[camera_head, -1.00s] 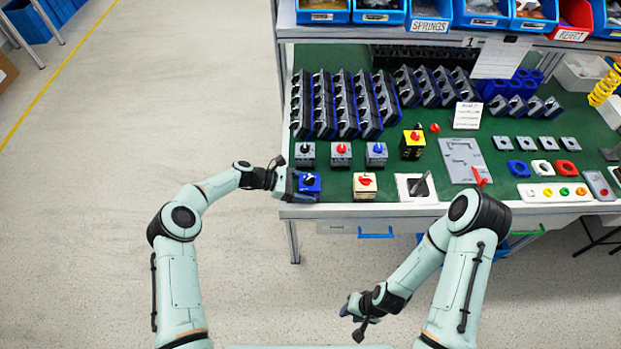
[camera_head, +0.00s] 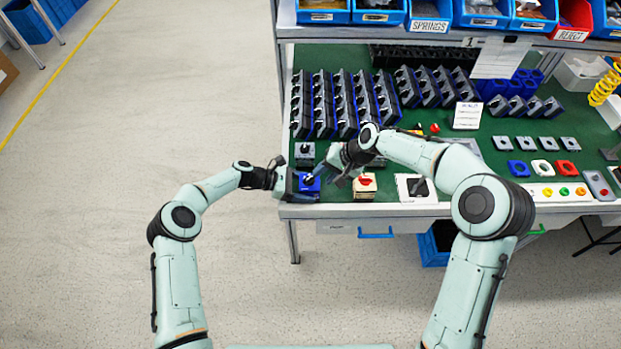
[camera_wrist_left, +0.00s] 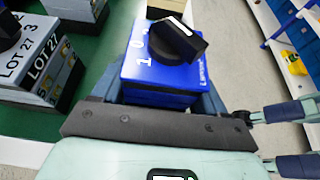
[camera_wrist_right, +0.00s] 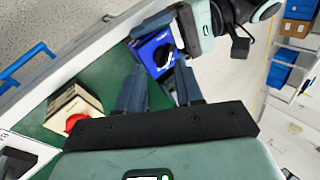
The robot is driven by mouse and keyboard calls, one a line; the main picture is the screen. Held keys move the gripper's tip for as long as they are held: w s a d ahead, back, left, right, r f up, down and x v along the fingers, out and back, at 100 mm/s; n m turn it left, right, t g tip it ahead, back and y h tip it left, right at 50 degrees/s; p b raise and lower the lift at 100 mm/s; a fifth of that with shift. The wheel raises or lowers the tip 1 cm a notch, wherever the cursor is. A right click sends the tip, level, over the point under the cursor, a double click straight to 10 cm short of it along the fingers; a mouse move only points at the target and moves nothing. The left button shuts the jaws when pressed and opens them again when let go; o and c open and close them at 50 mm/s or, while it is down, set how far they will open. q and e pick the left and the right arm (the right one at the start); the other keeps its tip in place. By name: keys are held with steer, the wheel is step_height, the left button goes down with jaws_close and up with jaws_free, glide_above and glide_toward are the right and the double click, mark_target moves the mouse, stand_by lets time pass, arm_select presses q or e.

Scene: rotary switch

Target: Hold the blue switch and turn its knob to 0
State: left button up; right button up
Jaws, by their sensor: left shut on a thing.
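The blue switch (camera_head: 310,184) is a blue box with a black knob, at the bench's front left corner. My left gripper (camera_head: 289,186) is shut on its body from the left. In the left wrist view the blue switch (camera_wrist_left: 160,76) shows white digits beside its black knob (camera_wrist_left: 177,42), including 1 and 0. The knob has a white mark; which digit it points at is not clear. My right gripper (camera_head: 330,171) is open just right of the switch. In the right wrist view its fingers (camera_wrist_right: 160,88) are spread, with the blue switch (camera_wrist_right: 150,52) beyond them, not between them.
A cream box with a red knob (camera_head: 365,184) stands close right of the blue switch, near my right gripper. A grey switch box (camera_head: 305,152) is behind it. Rows of dark switches (camera_head: 340,105) fill the back of the green bench.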

mark_target(310, 178)
steer(key=w+a+r+m+g+h, duration=0.2)
steer(key=w+a+r+m+h, duration=0.15)
steer(key=a+m+h, duration=0.2)
steer(key=shift+m+h, duration=0.35)
steer(key=shift+s+d+f, duration=0.1)
steer(key=shift+d+f, duration=0.05)
steer(key=shift+f, duration=1.15)
steer(key=shift+s+d+f, duration=0.1)
steer(key=shift+d+f, duration=0.05)
steer(key=shift+f, duration=1.2)
steer(key=shift+s+d+f, duration=0.1)
steer(key=shift+d+f, duration=0.05)
steer(key=shift+f, duration=1.15)
jaws_close()
